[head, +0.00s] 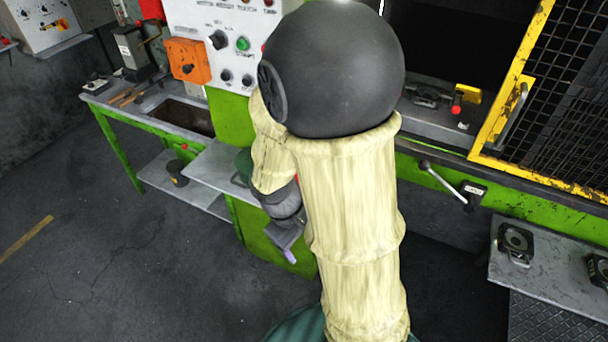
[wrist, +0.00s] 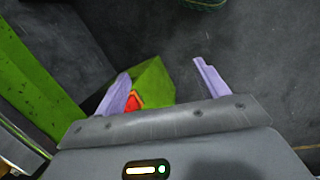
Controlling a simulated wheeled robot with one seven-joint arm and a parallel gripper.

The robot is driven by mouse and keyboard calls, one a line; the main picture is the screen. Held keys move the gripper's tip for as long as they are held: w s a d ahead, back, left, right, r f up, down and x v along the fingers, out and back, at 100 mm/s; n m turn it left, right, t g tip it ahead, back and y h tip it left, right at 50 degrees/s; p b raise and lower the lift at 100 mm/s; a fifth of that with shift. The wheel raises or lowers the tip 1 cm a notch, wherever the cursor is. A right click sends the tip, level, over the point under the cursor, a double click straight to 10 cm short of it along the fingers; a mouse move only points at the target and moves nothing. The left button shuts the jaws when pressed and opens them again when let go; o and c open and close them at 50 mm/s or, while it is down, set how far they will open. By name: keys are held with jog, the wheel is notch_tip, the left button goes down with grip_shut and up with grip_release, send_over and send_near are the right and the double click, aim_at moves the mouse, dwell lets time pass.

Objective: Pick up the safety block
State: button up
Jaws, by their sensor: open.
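My gripper (wrist: 162,68) is open, with its two pale purple fingers apart and nothing clearly held. In the head view it (head: 289,254) hangs low in front of the green press frame, partly hidden by my arm. In the wrist view a green block-like shape (wrist: 155,80) with a red-orange patch (wrist: 134,102) shows beyond the left finger, partly covered by it. I cannot tell whether this is the safety block or part of the press. In the head view a small yellow block (head: 469,93) lies on the press bed beside a red knob (head: 456,108).
A grey side shelf (head: 215,168) stands left of my arm, near a green workbench (head: 120,110) with tools. A yellow mesh guard (head: 515,85), a lever (head: 440,180) and a grey table (head: 545,282) are at the right. The floor at the lower left is clear.

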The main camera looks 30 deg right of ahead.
jog(key=w+d+f+n+h+b, duration=0.4)
jog(key=w+d+f+n+h, duration=0.25)
jog(key=n+h, duration=0.3)
jog(key=w+a+f+n+t+h+b, duration=0.1)
jog(key=w+a+n+t+h+b, duration=0.1)
jog(key=w+n+t, duration=0.9)
jog(key=shift+w+a+t+b, duration=0.4)
jog(key=shift+w+a+b, duration=0.3)
jog(key=shift+a, duration=0.55)
jog(key=shift+f+n, duration=0.1)
jog(key=shift+n, duration=0.15)
jog(key=p+x, duration=0.2)
jog(key=x, duration=1)
jog(key=shift+p, duration=0.4)
